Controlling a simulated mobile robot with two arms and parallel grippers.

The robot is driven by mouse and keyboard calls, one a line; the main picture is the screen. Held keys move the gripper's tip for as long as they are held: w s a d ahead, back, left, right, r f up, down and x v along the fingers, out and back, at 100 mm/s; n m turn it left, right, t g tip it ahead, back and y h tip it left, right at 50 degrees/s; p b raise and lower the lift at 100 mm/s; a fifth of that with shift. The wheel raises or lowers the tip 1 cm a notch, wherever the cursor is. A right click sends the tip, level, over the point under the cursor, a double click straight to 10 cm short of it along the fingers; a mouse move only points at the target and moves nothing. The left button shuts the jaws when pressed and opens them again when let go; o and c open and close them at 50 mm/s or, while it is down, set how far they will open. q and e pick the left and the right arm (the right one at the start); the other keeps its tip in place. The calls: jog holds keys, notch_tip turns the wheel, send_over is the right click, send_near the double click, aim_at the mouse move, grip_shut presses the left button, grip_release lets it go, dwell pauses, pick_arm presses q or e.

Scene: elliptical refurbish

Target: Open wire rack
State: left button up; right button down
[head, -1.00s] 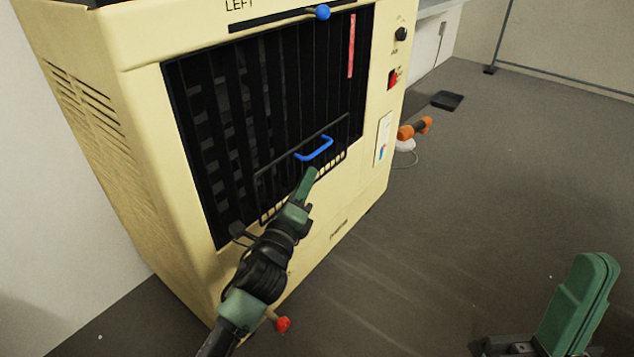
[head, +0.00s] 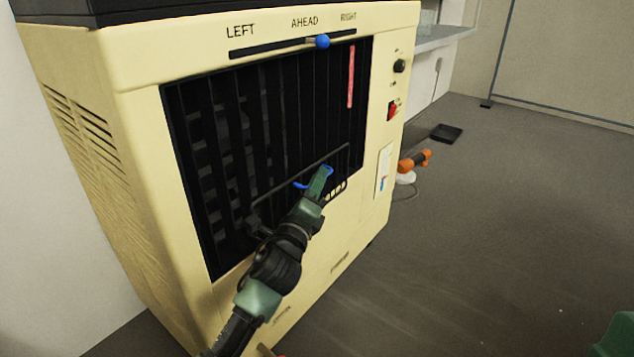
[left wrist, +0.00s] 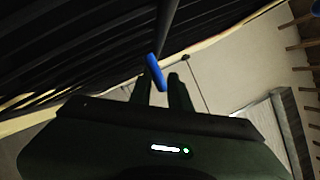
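The wire rack's blue handle (head: 299,185) sits on a dark bar (head: 335,155) low across the black slatted front of a cream machine. My left gripper (head: 323,178) is at the handle and covers part of it. In the left wrist view the handle (left wrist: 154,72) reaches down between the two fingertips (left wrist: 159,84), which stand apart. I cannot tell whether a finger touches it. My right gripper is not in view; only a green piece of my right arm shows at the lower right corner.
A blue-knobbed slider (head: 322,41) runs along the top of the machine (head: 150,200). A black knob (head: 399,66) and a red switch (head: 392,110) are on its right side. An orange tool (head: 415,160) lies beyond. The floor to the right is mostly clear.

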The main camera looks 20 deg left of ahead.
pick_arm(q)
grip_shut()
jog(key=shift+f, duration=0.1)
dwell(1.2)
